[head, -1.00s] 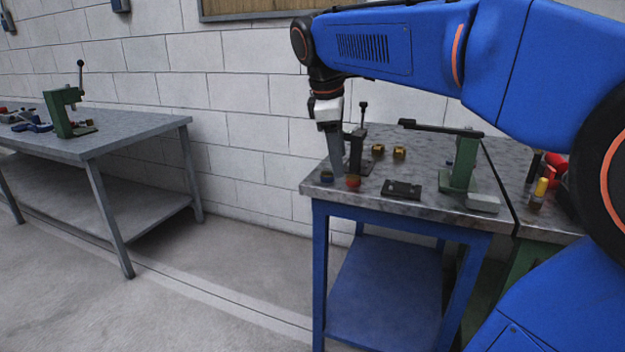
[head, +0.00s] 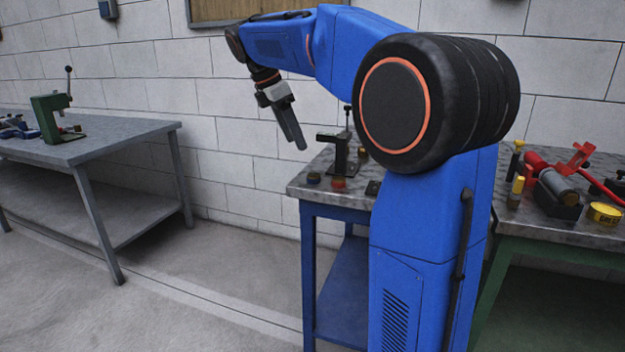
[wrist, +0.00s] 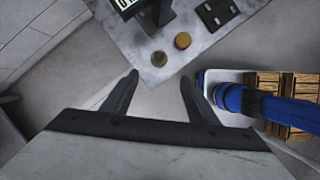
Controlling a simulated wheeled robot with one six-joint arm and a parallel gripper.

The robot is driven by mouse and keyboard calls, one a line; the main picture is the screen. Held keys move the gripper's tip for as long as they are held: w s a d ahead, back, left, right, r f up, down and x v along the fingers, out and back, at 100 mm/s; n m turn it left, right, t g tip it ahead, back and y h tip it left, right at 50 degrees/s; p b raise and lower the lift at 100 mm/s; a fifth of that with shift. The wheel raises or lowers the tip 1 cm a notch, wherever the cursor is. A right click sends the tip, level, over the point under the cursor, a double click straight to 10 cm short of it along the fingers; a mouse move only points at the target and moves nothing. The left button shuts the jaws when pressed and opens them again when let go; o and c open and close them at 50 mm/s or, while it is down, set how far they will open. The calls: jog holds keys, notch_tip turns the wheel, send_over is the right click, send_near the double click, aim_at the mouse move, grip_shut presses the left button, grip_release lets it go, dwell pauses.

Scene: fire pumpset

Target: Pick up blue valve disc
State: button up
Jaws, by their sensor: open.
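The blue valve disc (head: 313,178) lies flat near the front left corner of the blue-legged workbench (head: 296,187), beside a red disc (head: 338,183). My gripper (head: 301,147) hangs tilted in the air, above and left of the bench corner, apart from the disc. In the wrist view my gripper (wrist: 160,76) has its fingers spread with nothing between them.
A dark upright stand (head: 341,152) with a lever is just behind the discs. A dark slotted block (wrist: 217,12) lies to their right. My arm hides much of the bench. A second bench (head: 560,224) with red tools stands right; a grey table (head: 110,143) stands left.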

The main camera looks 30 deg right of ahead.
send_near(314, 174)
jog(key=f, duration=0.3)
jog(key=shift+s, duration=0.25)
jog(key=shift+d+x, duration=0.2)
jog(key=shift+x, duration=1.1)
jog(key=shift+d+x, duration=0.2)
jog(key=shift+x, duration=1.1)
jog(key=shift+w+r, duration=0.15)
jog(key=c, duration=1.3)
